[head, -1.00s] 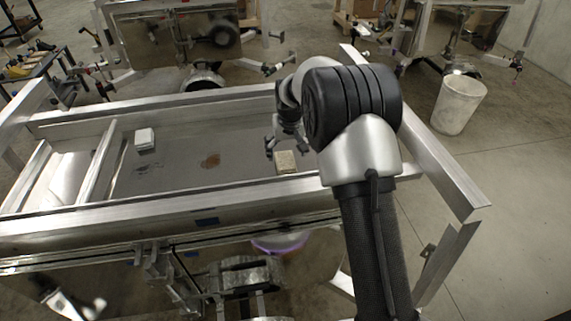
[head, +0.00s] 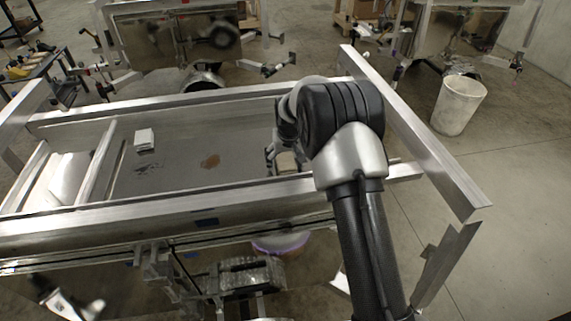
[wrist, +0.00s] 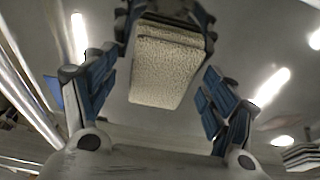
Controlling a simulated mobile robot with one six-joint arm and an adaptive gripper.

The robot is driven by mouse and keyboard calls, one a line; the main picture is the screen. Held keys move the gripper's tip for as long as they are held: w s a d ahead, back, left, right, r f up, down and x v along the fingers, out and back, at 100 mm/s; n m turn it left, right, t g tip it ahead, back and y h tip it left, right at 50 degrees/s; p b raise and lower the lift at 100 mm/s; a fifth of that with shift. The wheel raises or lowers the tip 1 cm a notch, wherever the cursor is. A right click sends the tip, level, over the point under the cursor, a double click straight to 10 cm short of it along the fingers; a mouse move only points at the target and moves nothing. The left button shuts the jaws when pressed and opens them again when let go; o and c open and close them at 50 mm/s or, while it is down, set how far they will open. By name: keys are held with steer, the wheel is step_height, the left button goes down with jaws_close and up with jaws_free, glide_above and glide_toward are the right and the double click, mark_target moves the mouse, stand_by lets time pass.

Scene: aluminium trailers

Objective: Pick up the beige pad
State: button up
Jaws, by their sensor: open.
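The beige pad (head: 287,161) lies on the trailer's grey floor near its right end. In the head view it is partly hidden by my arm and gripper. In the wrist view the pad (wrist: 158,72) shows a rough, textured face, with blue-padded fingers to its left and right and a dark finger part over its upper end. My gripper (head: 274,158) is open and down at the pad. Its fingers stand apart from the pad's left and right sides. The head view does not show whether any finger touches it.
The aluminium trailer frame (head: 150,216) surrounds the floor with raised rails, the near one close to the pad. A white-topped pad (head: 145,137) lies further left, and a rusty stain (head: 210,161) marks the bare middle. A white bin (head: 459,105) stands outside, right.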

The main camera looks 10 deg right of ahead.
mark_target(286, 161)
steer(key=shift+f, duration=0.25)
steer(key=shift+c, duration=0.4)
steer(key=c, duration=1.1)
steer(key=shift+r, duration=0.15)
step_height(286, 161, up, 20)
steer(key=shift+r+p, duration=0.15)
steer(key=shift+p, duration=0.95)
